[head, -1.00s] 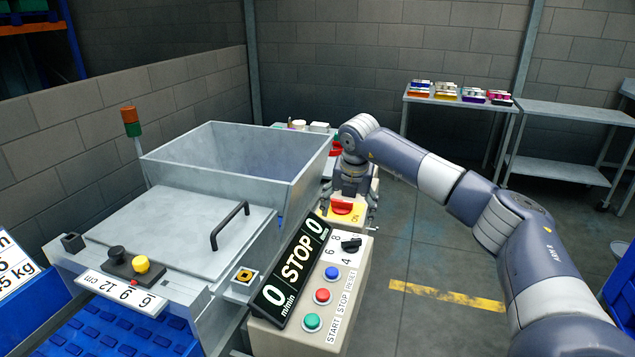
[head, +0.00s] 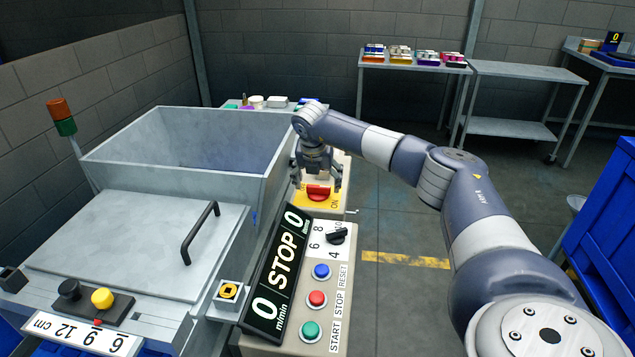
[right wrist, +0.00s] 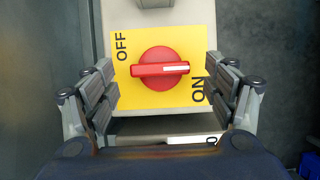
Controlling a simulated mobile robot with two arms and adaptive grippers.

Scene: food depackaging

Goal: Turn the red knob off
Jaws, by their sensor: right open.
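The red knob (head: 318,193) sits on a yellow plate (head: 304,203) at the far end of the control box. In the right wrist view the red knob (right wrist: 160,72) lies centred, its white line pointing right, to the side where ON is printed; OFF is at the upper left of the yellow plate (right wrist: 125,95). My right gripper (head: 318,184) is open above the knob. In the right wrist view the fingers of my right gripper (right wrist: 161,88) stand wide apart, left and right of the plate, with clear gaps to the knob. My left gripper is not in view.
A grey hopper (head: 265,175) stands close left of the knob. The black STOP display (head: 275,280), black dial (head: 336,236) and blue, red and green buttons (head: 317,299) are nearer on the control box (head: 285,342). Open floor lies to the right.

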